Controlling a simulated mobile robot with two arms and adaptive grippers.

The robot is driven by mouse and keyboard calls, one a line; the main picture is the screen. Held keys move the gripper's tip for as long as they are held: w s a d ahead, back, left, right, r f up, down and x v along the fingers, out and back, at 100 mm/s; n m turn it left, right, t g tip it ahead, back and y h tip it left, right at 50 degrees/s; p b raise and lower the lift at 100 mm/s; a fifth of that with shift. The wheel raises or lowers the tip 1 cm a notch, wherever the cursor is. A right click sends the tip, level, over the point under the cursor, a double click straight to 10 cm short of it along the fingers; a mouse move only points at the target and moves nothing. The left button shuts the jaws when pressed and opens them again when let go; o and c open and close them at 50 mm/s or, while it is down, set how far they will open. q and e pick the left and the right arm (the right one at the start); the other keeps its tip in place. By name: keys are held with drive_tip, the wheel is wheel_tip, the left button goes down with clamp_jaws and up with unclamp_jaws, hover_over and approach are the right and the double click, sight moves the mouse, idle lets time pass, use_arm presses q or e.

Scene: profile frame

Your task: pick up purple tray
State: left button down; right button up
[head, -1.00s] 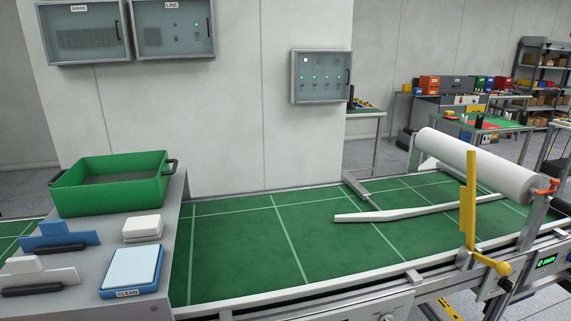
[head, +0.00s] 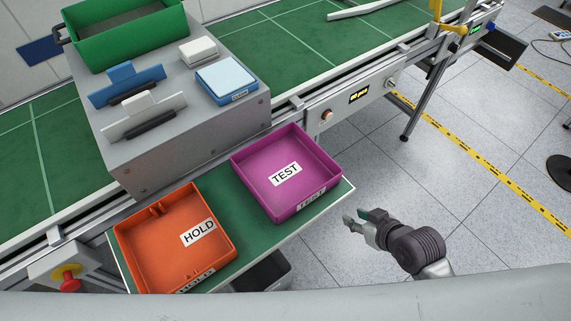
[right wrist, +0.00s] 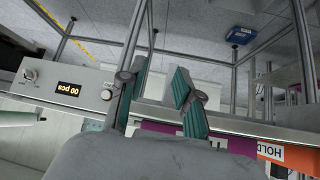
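The purple tray (head: 300,160), labelled TEST, sits on the right part of a green side shelf (head: 245,240) in the head view. It looks empty. My right gripper (head: 353,216) is right of and nearer than the tray, just off the shelf's right edge and apart from the tray. Its fingers are open with nothing between them. In the right wrist view the two green-padded fingers (right wrist: 155,95) stand apart, and part of the purple tray (right wrist: 158,128) shows behind them as a purple strip. My left gripper is in neither view.
An orange HOLD tray (head: 150,220) sits left of the purple tray. A grey block (head: 190,150) behind bears a green bin (head: 125,30), scrapers and pads. A green bench (head: 290,50) runs behind. Open floor (head: 470,220) lies to the right.

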wheel_tip(320, 180, up, 9)
drive_tip(key=w+a+n+t+y, duration=0.2)
drive_tip(key=a, duration=0.1)
drive_tip(key=t+y+p, duration=0.1)
drive_tip(key=y, duration=0.1)
approach(320, 148)
drive_tip(key=w+a+f, duration=0.2)
drive_tip(key=shift+w+a+f, duration=0.25)
drive_tip(key=shift+w+f, duration=0.05)
drive_tip(key=shift+f, duration=0.05)
drive_tip(key=shift+w+a+f, duration=0.15)
drive_tip(key=shift+w+a, duration=0.1)
drive_tip(key=shift+w, duration=0.1)
drive_tip(key=shift+w+a+p, duration=0.15)
drive_tip(key=shift+w+p, duration=0.2)
drive_tip(key=shift+p, duration=0.1)
drive_tip(key=x, duration=0.3)
drive_tip(key=shift+w+p, duration=0.4)
drive_tip(key=shift+w, duration=0.15)
drive_tip(key=shift+w+a, duration=0.2)
drive_tip(key=shift+w, duration=0.05)
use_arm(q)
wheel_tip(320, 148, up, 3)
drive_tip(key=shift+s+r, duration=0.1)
use_arm(e)
drive_tip(key=shift+c, duration=0.3)
